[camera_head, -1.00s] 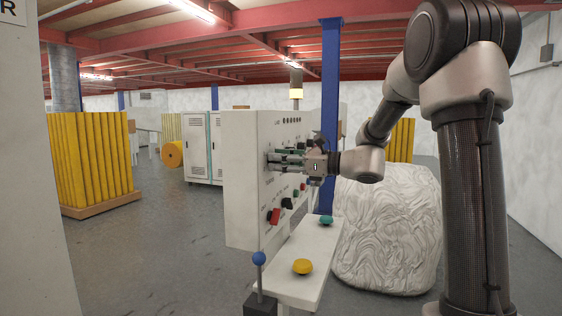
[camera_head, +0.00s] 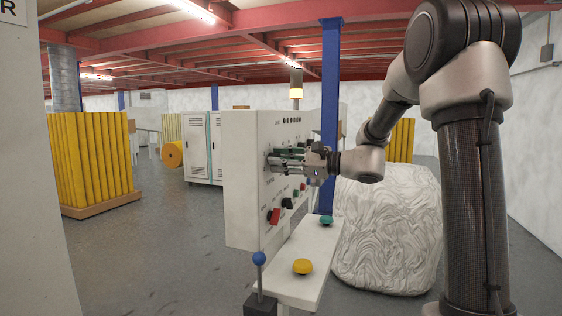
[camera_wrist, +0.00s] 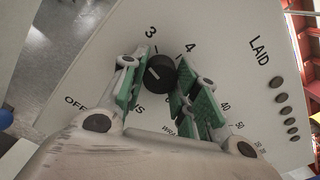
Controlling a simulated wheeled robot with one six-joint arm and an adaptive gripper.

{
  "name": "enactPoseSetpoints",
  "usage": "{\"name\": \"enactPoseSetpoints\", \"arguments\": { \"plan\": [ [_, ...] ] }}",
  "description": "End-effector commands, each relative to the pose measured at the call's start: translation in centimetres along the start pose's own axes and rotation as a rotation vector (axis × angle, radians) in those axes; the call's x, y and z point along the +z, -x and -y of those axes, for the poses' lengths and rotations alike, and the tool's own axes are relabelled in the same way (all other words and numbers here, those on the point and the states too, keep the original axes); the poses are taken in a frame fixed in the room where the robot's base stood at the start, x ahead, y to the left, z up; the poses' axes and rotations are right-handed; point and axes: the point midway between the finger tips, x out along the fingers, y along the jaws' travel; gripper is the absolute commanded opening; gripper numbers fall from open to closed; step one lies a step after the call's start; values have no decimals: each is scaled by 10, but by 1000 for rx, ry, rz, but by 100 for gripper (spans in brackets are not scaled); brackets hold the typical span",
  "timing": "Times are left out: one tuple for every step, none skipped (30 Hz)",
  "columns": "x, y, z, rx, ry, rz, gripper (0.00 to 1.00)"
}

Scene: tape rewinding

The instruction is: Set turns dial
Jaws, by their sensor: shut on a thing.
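The turns dial (camera_wrist: 159,74) is a round black knob with a white mark on the white control panel (camera_wrist: 215,40). In the wrist view, the numbers 3 and 4 stand just above it, and OFF is at lower left. My gripper (camera_wrist: 152,82) has its green-padded fingers on both sides of the knob, shut on it. The white mark shows on the knob's left part; I cannot tell its exact setting. In the head view, my gripper (camera_head: 272,161) reaches the upper part of the panel face from the right, and its fingers hide the knob.
Below on the panel are a red switch (camera_head: 273,216) and other small controls. A ledge (camera_head: 302,285) carries a yellow button (camera_head: 303,266) and a teal button (camera_head: 326,220). A blue-knobbed lever (camera_head: 259,259) stands in front. A white wrapped bundle (camera_head: 388,235) sits right of the ledge.

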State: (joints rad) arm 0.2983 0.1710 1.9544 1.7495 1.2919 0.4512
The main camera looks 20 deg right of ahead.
Motion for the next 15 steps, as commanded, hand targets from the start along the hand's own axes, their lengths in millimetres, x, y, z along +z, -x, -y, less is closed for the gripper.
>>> {"name": "enactPoseSetpoints", "arguments": {
  "plan": [
    [0, 0, 0, 0, 43, -1, 6],
    [0, 0, 0, 0, 72, -1, 6],
    [0, 0, 0, 0, 109, -1, 6],
    [0, 0, 0, 0, 138, -1, 6],
    [0, 0, 0, 1, 166, -1, 6],
    [0, 0, 0, 1, 202, -1, 6],
    [0, 0, 0, 1, 230, -1, 6],
    [0, 0, 0, 1, 257, -1, 6],
    [0, 0, 0, 1, 291, -1, 6],
    [0, 0, 0, 1, 316, -1, 6],
    [0, 0, 0, 1, 340, -1, 6],
    [0, 0, 0, 1, 371, -1, 6],
    [0, 0, 0, 1, 393, -1, 6],
    [0, 0, 0, 1, 415, -1, 6],
    [0, 0, 0, 1, 442, -1, 6]
  ]
}}
